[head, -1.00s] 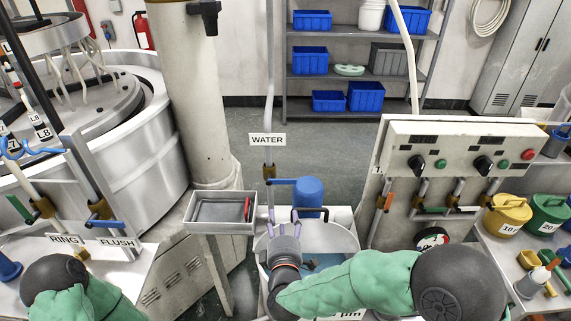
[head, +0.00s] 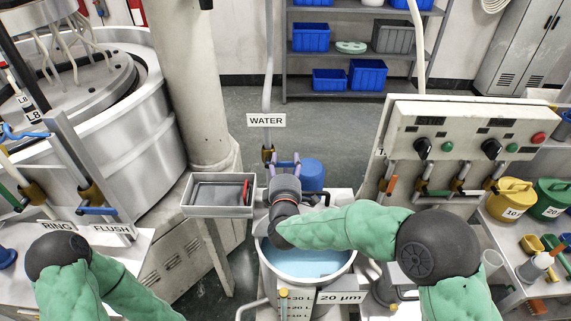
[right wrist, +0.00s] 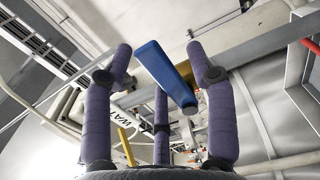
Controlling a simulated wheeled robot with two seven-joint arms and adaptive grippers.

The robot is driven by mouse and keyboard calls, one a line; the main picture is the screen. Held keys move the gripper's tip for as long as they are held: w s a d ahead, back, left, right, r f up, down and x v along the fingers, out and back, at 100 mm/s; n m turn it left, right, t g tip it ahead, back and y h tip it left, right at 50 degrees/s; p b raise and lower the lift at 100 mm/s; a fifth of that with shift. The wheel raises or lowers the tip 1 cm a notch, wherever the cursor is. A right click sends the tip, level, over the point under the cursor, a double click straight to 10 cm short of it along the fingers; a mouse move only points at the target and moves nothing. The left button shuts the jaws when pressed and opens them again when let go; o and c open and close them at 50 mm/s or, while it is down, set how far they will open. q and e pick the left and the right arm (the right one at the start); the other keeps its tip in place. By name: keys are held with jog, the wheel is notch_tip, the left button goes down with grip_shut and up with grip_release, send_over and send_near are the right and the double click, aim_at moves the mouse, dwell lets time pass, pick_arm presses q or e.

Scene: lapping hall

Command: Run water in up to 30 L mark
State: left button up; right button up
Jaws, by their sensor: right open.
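The WATER sign (head: 266,120) hangs on a vertical pipe, with a brass valve (head: 268,154) below it. The valve's blue lever (right wrist: 165,76) shows in the right wrist view between my open purple fingers, with gaps on both sides. In the head view my right gripper (head: 284,162) hides the lever. The round tub (head: 348,262) below holds pale blue water (head: 305,262). A scale plate with a 30 L mark (head: 297,296) stands at its front. The water level against that mark cannot be told. My left gripper is out of view; only its arm shows.
A grey tray (head: 218,211) with a red-handled item stands left of the tub. A control panel (head: 462,125) with knobs and valves stands to the right. A blue motor-like cylinder (head: 312,174) sits behind my right gripper. RING and FLUSH valves are at left.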

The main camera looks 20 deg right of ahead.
jog(key=shift+w, duration=0.3)
grip_shut()
jog(key=n+p, duration=0.1)
jog(key=p, duration=0.1)
jog(key=r+n+p, duration=0.1)
jog(key=p, duration=0.2)
jog(key=shift+a+r+n, duration=0.1)
jog(key=shift+r+n, duration=0.2)
jog(key=shift+n+p, duration=0.4)
jog(key=shift+p, duration=0.1)
grip_release()
